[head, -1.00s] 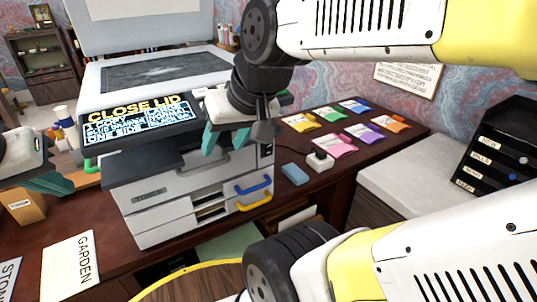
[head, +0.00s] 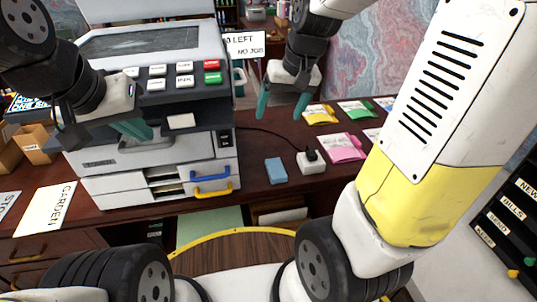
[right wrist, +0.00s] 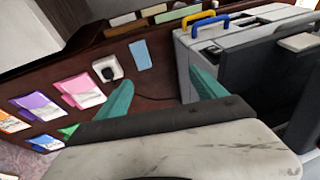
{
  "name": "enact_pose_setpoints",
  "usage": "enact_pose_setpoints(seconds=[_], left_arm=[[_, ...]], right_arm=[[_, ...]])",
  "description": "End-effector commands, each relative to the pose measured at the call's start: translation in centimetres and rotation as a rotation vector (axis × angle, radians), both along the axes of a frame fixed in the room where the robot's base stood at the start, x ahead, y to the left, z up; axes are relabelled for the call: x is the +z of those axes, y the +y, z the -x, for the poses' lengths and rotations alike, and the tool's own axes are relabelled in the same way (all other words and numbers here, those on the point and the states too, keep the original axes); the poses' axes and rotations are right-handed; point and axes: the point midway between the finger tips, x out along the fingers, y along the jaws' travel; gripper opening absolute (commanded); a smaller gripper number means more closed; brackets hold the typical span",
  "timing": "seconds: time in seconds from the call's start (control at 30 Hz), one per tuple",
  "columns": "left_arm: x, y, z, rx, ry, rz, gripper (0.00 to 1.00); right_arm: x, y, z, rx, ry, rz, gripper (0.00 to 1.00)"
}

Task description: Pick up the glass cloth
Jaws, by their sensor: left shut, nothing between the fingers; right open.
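The glass cloth looks to be the small flat blue piece (head: 276,170) lying on the dark desk, between the copier and a white socket block. It also shows in the right wrist view (right wrist: 140,55), beyond the fingertips. My right gripper (head: 283,105) is open and empty, its teal fingers pointing down above the desk, behind the cloth and apart from it. Its fingers frame bare desk in the right wrist view (right wrist: 163,90). My left gripper (head: 138,130) is shut and empty in front of the copier, left of the cloth.
The grey copier (head: 165,155), with blue and yellow drawer handles, stands left of the cloth. The white socket block (head: 311,162) with a black plug and cord sits close on its right. Coloured packets (head: 342,148) lie further right. Desk in front of the cloth is clear.

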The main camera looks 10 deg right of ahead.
Motion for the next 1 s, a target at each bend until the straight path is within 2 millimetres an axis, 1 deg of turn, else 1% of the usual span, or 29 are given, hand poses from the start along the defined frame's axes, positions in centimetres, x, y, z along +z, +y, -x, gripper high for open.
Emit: enact_pose_setpoints(seconds=[0.03,0.07,0.1,0.17,0.2,0.27,0.3,0.4,0.43,0.5,0.6,1.0], left_arm=[[0.0,0.0,0.0,0.0,0.0,0.0,0.0],[0.0,0.0,0.0,0.0,0.0,0.0,0.0],[0.0,0.0,0.0,0.0,0.0,0.0,0.0],[0.0,0.0,0.0,0.0,0.0,0.0,0.0],[0.0,0.0,0.0,0.0,0.0,0.0,0.0],[0.0,0.0,0.0,0.0,0.0,0.0,0.0],[0.0,0.0,0.0,0.0,0.0,0.0,0.0],[0.0,0.0,0.0,0.0,0.0,0.0,0.0],[0.0,0.0,0.0,0.0,0.0,0.0,0.0],[0.0,0.0,0.0,0.0,0.0,0.0,0.0],[0.0,0.0,0.0,0.0,0.0,0.0,0.0],[0.0,0.0,0.0,0.0,0.0,0.0,0.0]], right_arm=[[-2.1,0.0,-1.8,0.001,0.043,0.014,0.8],[-3.2,0.0,-2.7,0.0,0.063,0.022,0.8],[-4.8,-0.1,-3.8,-0.002,0.089,0.033,0.8],[-7.2,-0.2,-5.5,-0.002,0.126,0.053,0.8],[-8.9,-0.4,-6.5,-0.003,0.149,0.068,0.8],[-11.4,-0.5,-7.7,-0.002,0.182,0.091,0.8],[-13.1,-0.7,-8.4,-0.001,0.203,0.106,0.8],[-16.5,-1.0,-9.6,0.004,0.242,0.142,0.8],[-17.4,-1.1,-9.9,0.006,0.251,0.151,0.8],[-19.0,-1.3,-10.3,0.009,0.268,0.168,0.8],[-20.5,-1.5,-10.7,0.012,0.283,0.184,0.8],[-25.2,-1.8,-10.7,0.012,0.291,0.19,0.8]])
